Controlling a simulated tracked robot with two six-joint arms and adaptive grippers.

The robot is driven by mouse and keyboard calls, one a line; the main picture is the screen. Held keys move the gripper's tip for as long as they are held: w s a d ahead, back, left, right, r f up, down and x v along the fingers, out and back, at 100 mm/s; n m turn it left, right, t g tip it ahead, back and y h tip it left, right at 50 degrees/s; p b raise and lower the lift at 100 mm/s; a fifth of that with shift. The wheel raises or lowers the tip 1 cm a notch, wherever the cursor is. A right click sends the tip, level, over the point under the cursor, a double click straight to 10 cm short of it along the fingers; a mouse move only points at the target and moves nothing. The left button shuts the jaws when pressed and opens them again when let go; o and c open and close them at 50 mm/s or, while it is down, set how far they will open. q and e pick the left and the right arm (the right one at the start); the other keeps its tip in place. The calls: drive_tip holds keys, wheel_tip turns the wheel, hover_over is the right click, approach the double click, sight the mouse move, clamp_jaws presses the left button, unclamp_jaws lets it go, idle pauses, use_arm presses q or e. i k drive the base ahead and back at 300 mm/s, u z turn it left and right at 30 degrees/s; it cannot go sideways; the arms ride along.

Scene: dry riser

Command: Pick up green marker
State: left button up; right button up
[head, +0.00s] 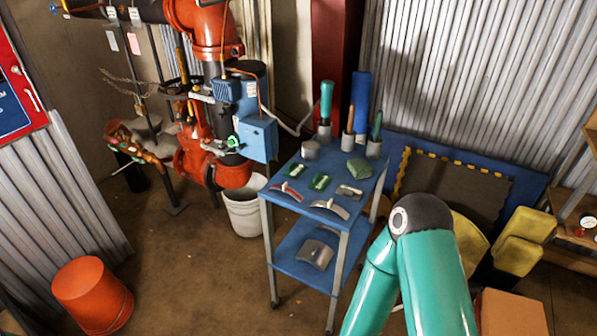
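A blue cart (268,202) stands in the middle of the view with small items on its top. A bright green upright cylinder (326,98) stands in a grey cup (324,131) at the back left of the cart top. A darker green upright piece (376,124) stands in another cup (374,149) at the back right. Two small flat green pieces (295,171) (320,181) lie on the cart top. I cannot tell for sure which of these is the green marker. Neither of my grippers is in view; a teal arm of mine shows at the lower right.
A green lump (357,168), a grey round piece (310,150) and curved metal pieces (330,208) also lie on the cart. A white bucket (244,213) and red pipework (207,160) stand left of it. An orange bucket (92,295) is at lower left. Floor before the cart is clear.

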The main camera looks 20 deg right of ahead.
sight(295, 170)
drive_tip(key=u, duration=0.1)
drive_tip(key=i, duration=0.9)
drive_tip(key=z, duration=0.1)
